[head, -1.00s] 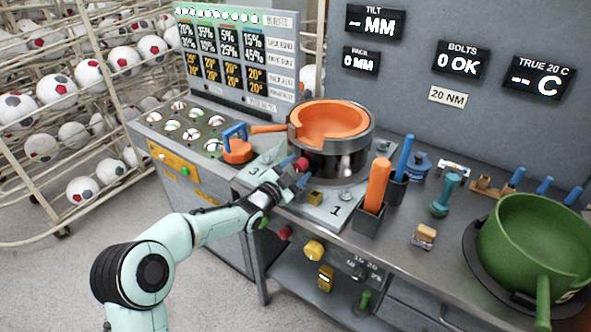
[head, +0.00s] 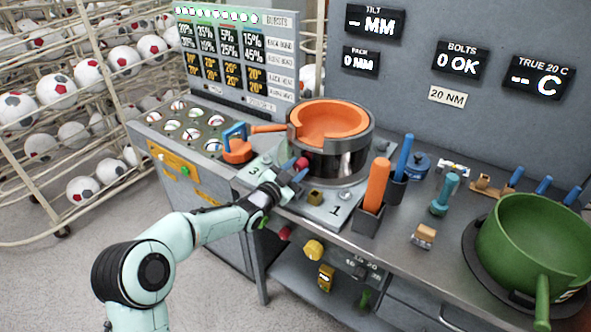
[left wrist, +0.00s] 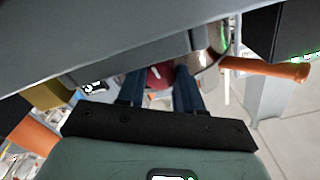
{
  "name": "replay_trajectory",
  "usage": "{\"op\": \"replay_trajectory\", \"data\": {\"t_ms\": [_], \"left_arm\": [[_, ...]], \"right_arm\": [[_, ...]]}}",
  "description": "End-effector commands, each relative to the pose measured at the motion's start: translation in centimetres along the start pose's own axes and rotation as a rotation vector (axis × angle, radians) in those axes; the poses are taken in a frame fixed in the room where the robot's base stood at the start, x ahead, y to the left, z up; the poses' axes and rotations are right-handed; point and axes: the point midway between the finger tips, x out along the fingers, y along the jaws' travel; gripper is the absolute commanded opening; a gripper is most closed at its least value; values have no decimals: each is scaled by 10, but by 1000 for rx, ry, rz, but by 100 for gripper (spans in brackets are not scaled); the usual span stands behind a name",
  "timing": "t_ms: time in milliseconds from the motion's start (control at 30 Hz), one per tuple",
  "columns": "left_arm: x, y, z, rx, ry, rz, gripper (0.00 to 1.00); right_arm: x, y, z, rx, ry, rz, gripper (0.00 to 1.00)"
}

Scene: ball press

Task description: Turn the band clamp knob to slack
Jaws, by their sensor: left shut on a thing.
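The band clamp knob (head: 301,164) is a small red knob at the front left of the shiny metal band (head: 350,165). The band wraps a round press with an orange bowl-shaped top (head: 330,122). My left gripper (head: 296,174) is at the knob, shut on it with its blue fingers. In the left wrist view the dark red knob (left wrist: 158,76) sits between the two blue fingers (left wrist: 160,90), partly hidden. My right gripper is in neither view.
An orange handle tool (head: 237,150) stands left of the press. A small brass block (head: 315,197) and a holder with an orange-handled tool (head: 378,185) are close on the right. A green pot (head: 535,245) stands at far right.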

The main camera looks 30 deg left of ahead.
Motion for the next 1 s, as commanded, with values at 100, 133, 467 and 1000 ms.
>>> {"op": "replay_trajectory", "data": {"t_ms": [100, 133, 467, 1000], "left_arm": [[0, 0, 0, -99, -2, 0, 5], [0, 0, 0, -127, -2, 0, 5], [0, 0, 1, -442, -3, 0, 5], [0, 1, 0, -955, -3, 1, 5]], "right_arm": [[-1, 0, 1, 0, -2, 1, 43], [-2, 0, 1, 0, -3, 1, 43], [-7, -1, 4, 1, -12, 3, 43], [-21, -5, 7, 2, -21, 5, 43]]}}
